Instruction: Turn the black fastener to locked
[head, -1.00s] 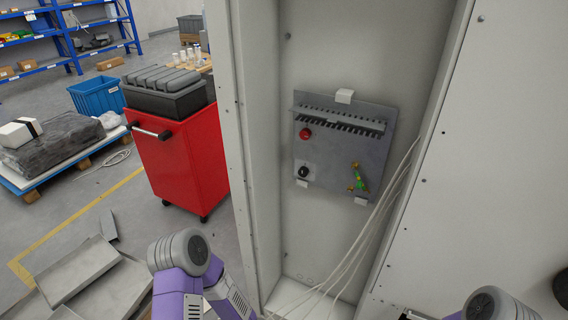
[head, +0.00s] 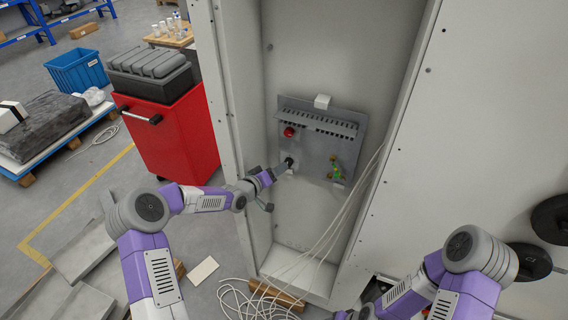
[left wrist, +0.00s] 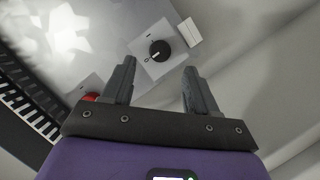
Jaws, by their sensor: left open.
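The black fastener (head: 289,161) is a round knob on a light square plate, low on the left of the grey panel (head: 312,150) in the cabinet. In the left wrist view the fastener (left wrist: 159,51) has a pale pointer mark and small printed marks beside it. My left gripper (head: 273,187) is in front of the panel's lower left. In the left wrist view its two fingers (left wrist: 153,85) are wide apart and empty, with the fastener showing beyond the gap between the tips. I see no contact. My right arm is at the lower right; its gripper is not clear.
A red button (head: 289,132) is above the fastener, and a green and brass part (head: 336,172) is to its right. White cables (head: 335,220) hang along the cabinet's right side. A red cart (head: 170,135) stands left of the cabinet.

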